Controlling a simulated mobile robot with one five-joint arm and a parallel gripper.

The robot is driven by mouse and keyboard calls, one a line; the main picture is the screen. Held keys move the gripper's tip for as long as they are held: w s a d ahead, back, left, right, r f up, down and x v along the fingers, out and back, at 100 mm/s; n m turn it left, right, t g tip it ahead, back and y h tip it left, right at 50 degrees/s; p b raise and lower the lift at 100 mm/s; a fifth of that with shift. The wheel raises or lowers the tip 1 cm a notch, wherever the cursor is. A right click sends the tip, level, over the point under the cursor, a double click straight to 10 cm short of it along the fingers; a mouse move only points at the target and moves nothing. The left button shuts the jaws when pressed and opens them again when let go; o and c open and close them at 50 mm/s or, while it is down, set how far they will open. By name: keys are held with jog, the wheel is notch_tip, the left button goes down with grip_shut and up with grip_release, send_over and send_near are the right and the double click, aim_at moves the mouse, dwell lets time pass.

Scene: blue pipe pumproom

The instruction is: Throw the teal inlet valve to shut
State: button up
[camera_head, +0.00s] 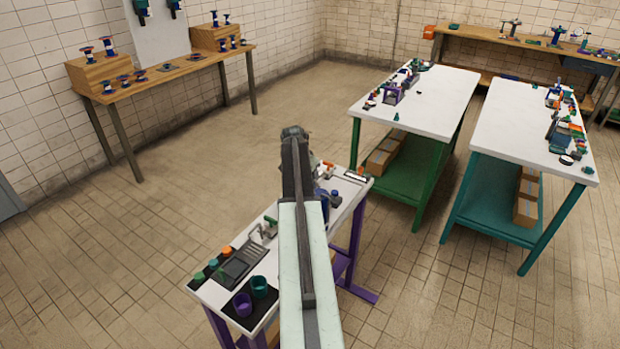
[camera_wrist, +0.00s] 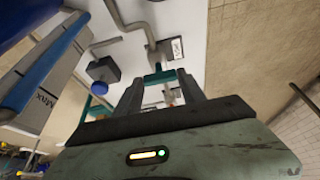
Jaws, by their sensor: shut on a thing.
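In the wrist view, my gripper (camera_wrist: 162,86) is shut on a teal handle (camera_wrist: 159,76), which lies crosswise between the two dark fingertips. I take this handle to be the teal inlet valve's. A grey pipe (camera_wrist: 150,32) with bends runs just beyond it over a white surface, beside a small label plate (camera_wrist: 177,47). The rest of the valve is mostly hidden behind my fingers. In the head view my own arm covers the middle of the bench, and the gripper's fingertips and the held handle cannot be made out.
In the wrist view, a dark block with a blue knob (camera_wrist: 99,89) and a large blue bar (camera_wrist: 45,70) stand left of the fingers. In the head view, the narrow white bench (camera_head: 213,296) has purple legs and holds cups. Floor (camera_head: 220,165) is clear behind it.

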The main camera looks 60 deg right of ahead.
jog(key=o, duration=1.4)
jog(key=shift+c, duration=0.2)
jog(key=p+v, duration=0.7)
jog(key=shift+r, duration=0.4)
jog(key=shift+w+a, duration=0.1)
jog(key=shift+a, duration=0.1)
